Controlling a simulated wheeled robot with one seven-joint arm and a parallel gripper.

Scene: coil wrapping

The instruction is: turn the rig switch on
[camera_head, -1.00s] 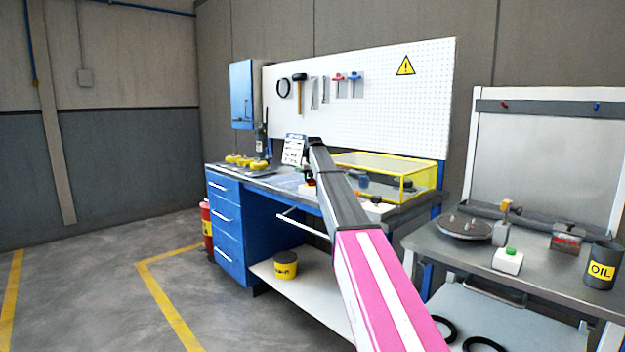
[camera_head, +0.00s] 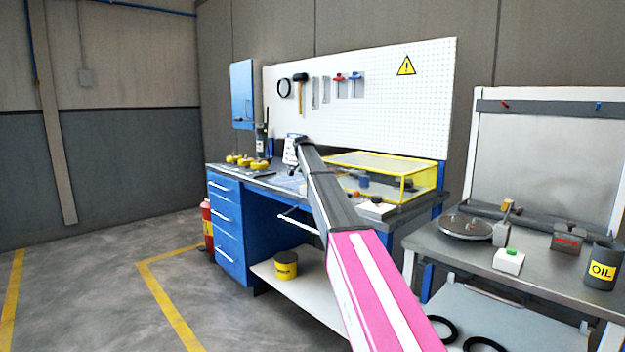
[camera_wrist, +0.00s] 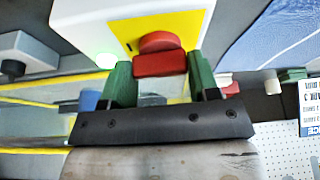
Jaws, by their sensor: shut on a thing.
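The rig switch is a red knob (camera_wrist: 158,62) on a yellow plate (camera_wrist: 165,25) set in a white box (camera_wrist: 82,22), in the wrist view. My gripper (camera_wrist: 160,75) has one green finger on each side of the knob and is shut on it. A bright green light (camera_wrist: 106,61) shows beside the box, left of the knob. In the head view my gripper (camera_head: 292,168) is small above the workbench, and my arm hides the switch box.
A yellow-framed clear case (camera_head: 415,185) stands on the workbench (camera_head: 405,213) right of my arm. A white box with a red button (camera_head: 376,208) sits near the front edge. Yellow coils (camera_head: 258,165) lie to the left. A side table (camera_head: 460,258) stands at the right.

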